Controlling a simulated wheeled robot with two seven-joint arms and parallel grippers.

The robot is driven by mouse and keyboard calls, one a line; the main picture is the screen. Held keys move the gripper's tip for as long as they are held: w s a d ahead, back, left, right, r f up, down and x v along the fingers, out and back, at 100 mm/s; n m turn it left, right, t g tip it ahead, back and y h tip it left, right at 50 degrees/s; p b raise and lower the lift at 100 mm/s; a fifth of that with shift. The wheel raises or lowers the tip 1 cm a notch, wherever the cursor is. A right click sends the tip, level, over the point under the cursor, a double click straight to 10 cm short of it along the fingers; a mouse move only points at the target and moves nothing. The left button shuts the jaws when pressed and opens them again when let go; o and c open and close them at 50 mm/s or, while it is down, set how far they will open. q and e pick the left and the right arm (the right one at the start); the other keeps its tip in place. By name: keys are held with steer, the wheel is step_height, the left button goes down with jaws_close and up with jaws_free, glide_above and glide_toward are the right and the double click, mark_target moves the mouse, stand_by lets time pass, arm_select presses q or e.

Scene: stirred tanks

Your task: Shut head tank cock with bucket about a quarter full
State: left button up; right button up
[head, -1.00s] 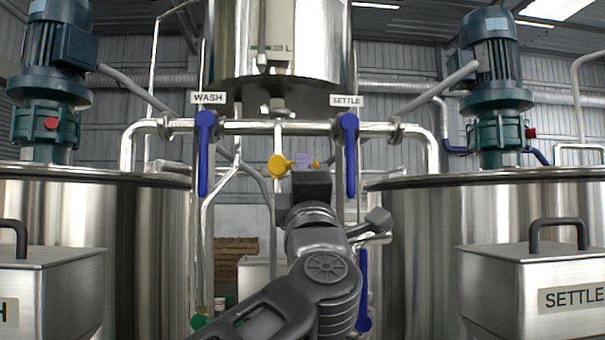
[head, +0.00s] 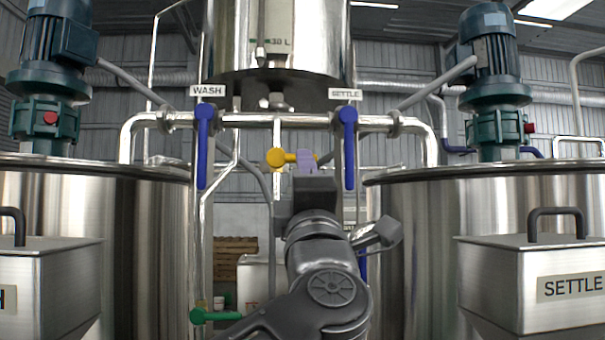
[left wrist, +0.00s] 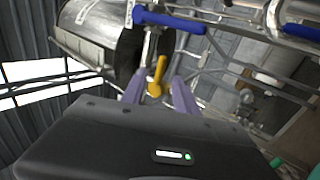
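The steel head tank (head: 228,45) hangs at top centre in the head view, with a "30 L" mark on its front. Its yellow cock handle (head: 278,158) shows below the tank; it also shows in the left wrist view (left wrist: 157,76). Contact cannot be told. I cannot make out a bucket. My right gripper is not in view.
Blue handles labelled WASH (head: 203,145) and SETTLE (head: 349,148) hang down on either side of my arm. A green handle (head: 215,317) lies level at lower left. Large steel tanks (head: 125,240) (head: 420,240) stand left and right. Wooden pallets (head: 235,255) are behind.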

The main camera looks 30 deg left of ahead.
arm_select(q)
steer(key=v, duration=0.3)
steer(key=shift+s+d+f+b, duration=0.2)
steer(key=shift+s+f+b, duration=0.05)
steer(key=shift+b, duration=0.05)
stand_by(0.3)
